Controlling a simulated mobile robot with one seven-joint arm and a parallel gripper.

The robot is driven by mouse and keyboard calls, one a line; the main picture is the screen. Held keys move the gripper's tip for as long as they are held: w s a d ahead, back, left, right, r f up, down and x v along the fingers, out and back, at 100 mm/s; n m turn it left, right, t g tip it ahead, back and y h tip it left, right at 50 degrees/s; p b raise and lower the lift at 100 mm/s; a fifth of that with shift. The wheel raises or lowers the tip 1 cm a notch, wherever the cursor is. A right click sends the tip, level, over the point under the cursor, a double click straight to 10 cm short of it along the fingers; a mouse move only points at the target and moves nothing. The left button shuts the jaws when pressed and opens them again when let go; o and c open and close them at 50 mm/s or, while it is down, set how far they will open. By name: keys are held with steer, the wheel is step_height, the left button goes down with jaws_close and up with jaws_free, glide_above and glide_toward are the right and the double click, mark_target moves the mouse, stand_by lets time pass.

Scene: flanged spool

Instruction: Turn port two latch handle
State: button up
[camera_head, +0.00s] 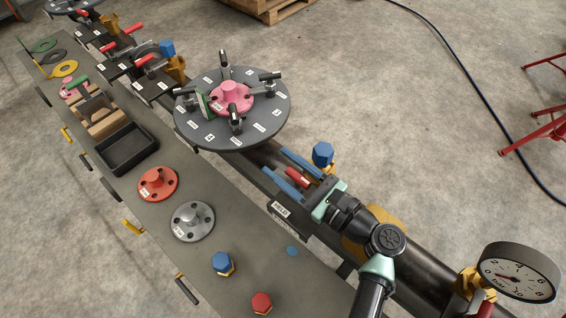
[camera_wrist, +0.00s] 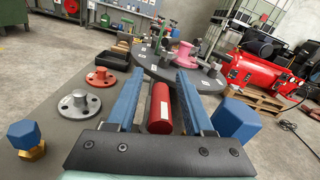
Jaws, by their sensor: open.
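A short red latch handle (camera_head: 298,178) sits on the dark pipe, near a white label (camera_head: 280,209) too small to read surely. My gripper (camera_head: 274,161) is open, with its two blue fingers on either side of this handle. In the wrist view the red handle (camera_wrist: 159,107) lies lengthwise between the fingers of my gripper (camera_wrist: 156,80). Narrow gaps show on both sides of it, so the fingers do not appear to squeeze it. The handle's far end and its mount are mostly hidden.
A round dark plate (camera_head: 262,118) with a pink hub and clamps stands just beyond. A blue-capped bolt (camera_head: 322,154) is close beside my gripper. A pressure gauge (camera_head: 519,272) stands at right. The bench holds a red flange (camera_head: 158,184), a grey flange (camera_head: 192,221) and a black tray (camera_head: 127,149).

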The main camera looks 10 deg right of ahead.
steer(key=shift+w+a, duration=0.1)
jaws_close()
steer(key=shift+y, duration=0.3)
steer(key=shift+n+g, duration=0.3)
steer(key=shift+n, duration=0.1)
steer(key=shift+s+a+n+g+y, duration=0.15)
steer(key=shift+n+g+y, duration=0.25)
steer(key=shift+y, duration=0.2)
steer(key=shift+s+a+n+g+y, duration=0.15)
steer(key=shift+n+g+y, duration=0.2)
steer(key=shift+y, duration=0.25)
jaws_free()
steer(key=shift+v, duration=3.75)
